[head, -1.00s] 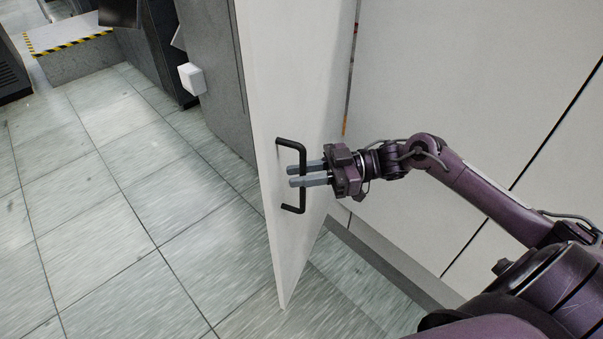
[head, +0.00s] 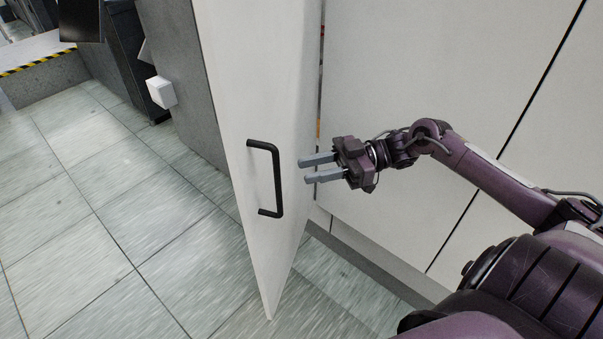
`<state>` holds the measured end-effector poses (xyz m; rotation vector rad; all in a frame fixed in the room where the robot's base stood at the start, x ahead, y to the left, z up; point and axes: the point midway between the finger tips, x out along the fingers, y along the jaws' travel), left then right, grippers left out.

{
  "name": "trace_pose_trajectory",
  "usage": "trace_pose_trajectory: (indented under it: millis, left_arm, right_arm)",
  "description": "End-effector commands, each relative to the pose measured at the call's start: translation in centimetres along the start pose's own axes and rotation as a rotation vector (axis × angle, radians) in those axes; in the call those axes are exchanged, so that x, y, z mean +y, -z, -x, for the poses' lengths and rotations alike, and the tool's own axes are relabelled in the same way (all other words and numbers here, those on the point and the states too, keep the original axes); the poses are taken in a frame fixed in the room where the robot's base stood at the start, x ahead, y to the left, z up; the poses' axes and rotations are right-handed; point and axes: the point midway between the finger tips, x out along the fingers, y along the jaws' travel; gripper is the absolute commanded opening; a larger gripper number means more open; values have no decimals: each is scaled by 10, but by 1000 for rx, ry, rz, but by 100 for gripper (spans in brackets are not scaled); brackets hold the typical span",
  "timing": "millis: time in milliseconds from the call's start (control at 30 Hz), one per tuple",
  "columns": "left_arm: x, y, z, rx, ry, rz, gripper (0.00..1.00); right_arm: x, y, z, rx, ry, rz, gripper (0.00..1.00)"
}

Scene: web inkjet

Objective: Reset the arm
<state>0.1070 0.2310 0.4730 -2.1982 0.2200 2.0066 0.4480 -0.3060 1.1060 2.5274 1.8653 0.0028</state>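My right gripper (head: 306,169) is in the middle of the head view, with its arm coming in from the right. Its two grey fingers are apart with nothing between them. They point left toward the black handle (head: 276,180) on the white door (head: 235,110). A gap shows between the fingertips and the handle, and the gripper does not touch it. The door stands swung open. My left gripper is not in the view.
White panels (head: 420,80) stand behind my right arm, with a grey base strip below. A small white box (head: 161,92) is on the grey wall left of the door. The tiled floor (head: 110,220) at left is clear. A yellow-black striped edge (head: 40,66) is at far left.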

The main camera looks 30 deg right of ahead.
Motion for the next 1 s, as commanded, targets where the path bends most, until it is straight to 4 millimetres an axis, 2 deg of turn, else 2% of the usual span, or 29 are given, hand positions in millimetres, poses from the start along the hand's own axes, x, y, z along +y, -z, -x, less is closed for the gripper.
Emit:
trace_pose_trajectory:
  millis: [500, 567, 633, 667, 767, 867, 900, 967, 1000]
  left_arm:
    - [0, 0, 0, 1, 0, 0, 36]
    - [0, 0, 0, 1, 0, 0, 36]
    - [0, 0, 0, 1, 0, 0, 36]
    - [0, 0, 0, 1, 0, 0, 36]
    - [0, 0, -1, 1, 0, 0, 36]
    - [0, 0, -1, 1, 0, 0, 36]
    - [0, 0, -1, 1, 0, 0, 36]
    - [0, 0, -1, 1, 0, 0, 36]
    - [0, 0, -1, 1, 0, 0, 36]
  right_arm:
    - [0, 0, 1, 0, -1, 0, 30]
    - [2, -4, 2, 0, -15, -1, 30]
    - [10, -18, 6, -2, -62, -2, 30]
    - [16, -27, 8, -4, -95, -1, 30]
    - [37, -77, 22, -28, -251, -7, 30]
    - [54, -148, 40, -92, -443, -35, 30]
    - [57, -178, 47, -126, -514, -52, 30]
    - [57, -223, 57, -184, -611, -83, 30]
    - [53, -253, 63, -227, -669, -107, 30]
